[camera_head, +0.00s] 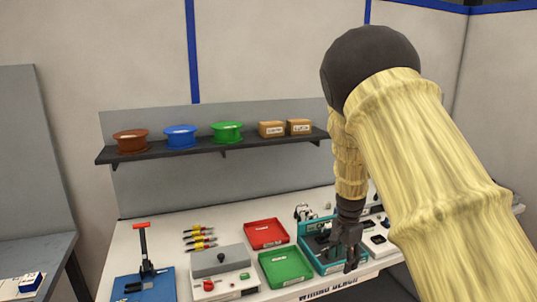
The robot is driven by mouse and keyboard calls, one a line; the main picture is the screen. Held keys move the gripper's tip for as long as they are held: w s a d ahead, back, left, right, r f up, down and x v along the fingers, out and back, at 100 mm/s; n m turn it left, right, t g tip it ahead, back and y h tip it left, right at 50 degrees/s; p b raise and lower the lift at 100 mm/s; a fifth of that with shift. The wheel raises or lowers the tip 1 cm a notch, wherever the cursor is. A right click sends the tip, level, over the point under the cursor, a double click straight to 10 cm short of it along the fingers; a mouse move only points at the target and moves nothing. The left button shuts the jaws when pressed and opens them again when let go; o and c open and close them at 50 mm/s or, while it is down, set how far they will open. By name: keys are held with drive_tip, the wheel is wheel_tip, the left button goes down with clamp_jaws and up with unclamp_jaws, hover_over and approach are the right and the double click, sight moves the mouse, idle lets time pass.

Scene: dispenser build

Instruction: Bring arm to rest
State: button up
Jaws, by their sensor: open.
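My gripper (349,250) is at the right of the picture, pointing down at the end of my arm in its yellowish sleeve. Its dark fingers are apart and nothing shows between them. It is in front of or over the teal tray (308,253) on the white workbench; I cannot tell how far above it is. The fingers hide part of this tray and of the dark parts in it. My arm hides the right part of the bench.
A green tray (286,266) and a red tray (266,233) lie left of my gripper. Further left are a grey box (220,261), several screwdrivers (200,238) and a red-handled press (145,255). A shelf (240,146) with spools and small boxes runs behind.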

drive_tip(key=s+d+f+n+h+b, duration=0.1)
drive_tip(key=s+d+f+n+b, duration=0.15)
drive_tip(key=s+f, duration=0.9)
drive_tip(key=s+d+f+n+b, duration=0.1)
drive_tip(key=s+d+f+n, duration=0.2)
drive_tip(key=s+f, duration=0.85)
drive_tip(key=s+a+f+n+b, duration=0.1)
drive_tip(key=s+a+f+n, duration=0.1)
drive_tip(key=s+f, duration=0.3)
drive_tip(key=s+a+f+n+y, duration=0.1)
drive_tip(key=s+f, duration=0.4)
drive_tip(key=s, duration=0.6)
drive_tip(key=s+a+f+n+b, duration=0.1)
drive_tip(key=s+a+f+n, duration=0.2)
drive_tip(key=s+f, duration=0.2)
drive_tip(key=s, duration=0.3)
drive_tip(key=shift+b, duration=0.3)
